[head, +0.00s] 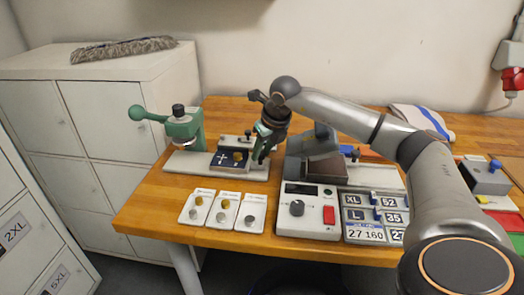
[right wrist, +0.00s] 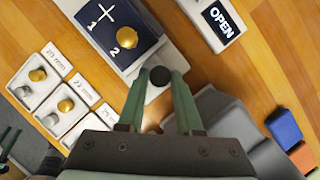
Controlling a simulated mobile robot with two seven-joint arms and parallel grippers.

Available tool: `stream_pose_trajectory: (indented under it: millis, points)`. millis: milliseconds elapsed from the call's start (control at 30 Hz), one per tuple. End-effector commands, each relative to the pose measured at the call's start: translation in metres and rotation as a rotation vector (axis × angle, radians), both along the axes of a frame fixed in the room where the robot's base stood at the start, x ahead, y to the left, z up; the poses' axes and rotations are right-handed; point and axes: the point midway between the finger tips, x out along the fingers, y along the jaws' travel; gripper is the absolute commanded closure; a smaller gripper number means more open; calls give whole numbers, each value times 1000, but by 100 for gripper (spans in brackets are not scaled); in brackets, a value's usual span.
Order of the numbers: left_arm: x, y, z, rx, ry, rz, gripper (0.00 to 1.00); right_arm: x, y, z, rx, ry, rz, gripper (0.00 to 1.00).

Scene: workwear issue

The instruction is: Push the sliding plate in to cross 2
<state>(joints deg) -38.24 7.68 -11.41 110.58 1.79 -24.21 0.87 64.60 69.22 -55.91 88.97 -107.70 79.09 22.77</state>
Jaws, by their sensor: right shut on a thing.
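The sliding plate (head: 232,159) is dark blue and lies on the light base (head: 190,164) of the green press (head: 183,128). In the right wrist view the plate (right wrist: 88,12) shows a white cross beside the 1 and a gold round piece (right wrist: 127,38) beside the 2. The gold piece hides any cross there. My right gripper (head: 262,152) is at the plate's right end. In the right wrist view its fingers (right wrist: 158,78) are shut on a black round knob (right wrist: 159,76) at the end of the plate's slide.
Several white cards (head: 225,212) with gold and silver pieces lie in front of the press base. A control box (head: 308,211) with a red button stands right of them. A sign reading OPEN (right wrist: 222,20) is near the plate. My right arm crosses above the right-hand items.

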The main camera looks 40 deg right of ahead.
Motion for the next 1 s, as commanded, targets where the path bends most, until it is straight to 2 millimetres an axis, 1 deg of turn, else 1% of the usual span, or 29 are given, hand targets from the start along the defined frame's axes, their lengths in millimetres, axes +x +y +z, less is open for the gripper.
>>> stream_pose_trajectory:
  millis: [667, 767, 900, 1000]
  points:
    - [2, 0, 3, -1, -6, 1, 50, 1, 0, 1, 0, -1, 0, 100]
    - [2, 0, 6, -1, -7, 1, 50, 7, 5, 2, 1, -2, 0, 100]
    - [2, 2, 14, 1, -11, 4, 50, 26, 21, 4, 4, -2, 2, 100]
    - [0, 6, 15, 6, -9, 11, 50, 43, 34, 4, 5, -4, 1, 100]
